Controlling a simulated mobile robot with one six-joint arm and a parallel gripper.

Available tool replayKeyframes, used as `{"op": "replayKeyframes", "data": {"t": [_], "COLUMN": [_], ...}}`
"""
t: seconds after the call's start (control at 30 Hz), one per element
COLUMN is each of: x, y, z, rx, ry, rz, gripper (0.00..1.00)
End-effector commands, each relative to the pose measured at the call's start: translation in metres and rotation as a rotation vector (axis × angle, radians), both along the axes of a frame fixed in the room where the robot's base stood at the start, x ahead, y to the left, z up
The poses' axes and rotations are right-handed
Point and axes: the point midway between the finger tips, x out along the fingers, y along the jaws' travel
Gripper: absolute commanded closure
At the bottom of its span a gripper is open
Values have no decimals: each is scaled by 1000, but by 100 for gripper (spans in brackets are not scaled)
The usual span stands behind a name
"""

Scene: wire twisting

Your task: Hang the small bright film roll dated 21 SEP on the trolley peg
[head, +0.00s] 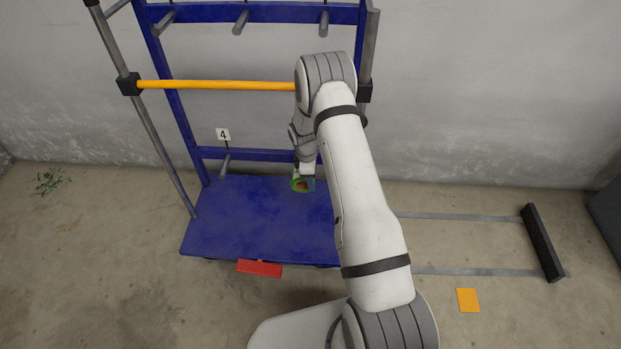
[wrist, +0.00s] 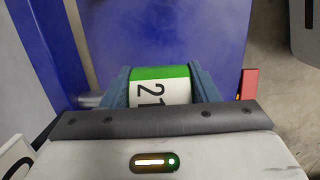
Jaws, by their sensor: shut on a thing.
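My gripper (head: 303,172) is low over the blue trolley's deck, close to its back rail. In the wrist view its two blue-grey fingers (wrist: 163,90) are shut on a small roll (wrist: 160,88) with a bright green band and a white label. The label reads "21" sideways; the rest is hidden. In the head view the roll (head: 301,185) shows as a green ring with a brownish middle. A grey peg (wrist: 89,101) shows beside the left finger in the wrist view. I cannot tell whether the roll touches it. Another lower peg (head: 225,163) is under a "4" sign.
The trolley deck (head: 235,215) is bare to the left. A yellow bar (head: 215,85) crosses the frame above, with several grey pegs higher up. A yellow square (head: 468,300) lies on the floor at right.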

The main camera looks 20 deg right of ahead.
Motion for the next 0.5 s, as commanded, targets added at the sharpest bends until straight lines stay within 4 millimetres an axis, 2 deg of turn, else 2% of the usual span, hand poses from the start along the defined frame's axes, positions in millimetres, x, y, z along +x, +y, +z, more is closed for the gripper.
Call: {"op": "replayKeyframes", "data": {"t": [0.03, 0.5], "x": [8, 21], "y": [-9, -15], "z": [3, -4], "rx": [0, 1], "ry": [-15, -5], "rz": [-15, -18], "gripper": [70, 70]}}
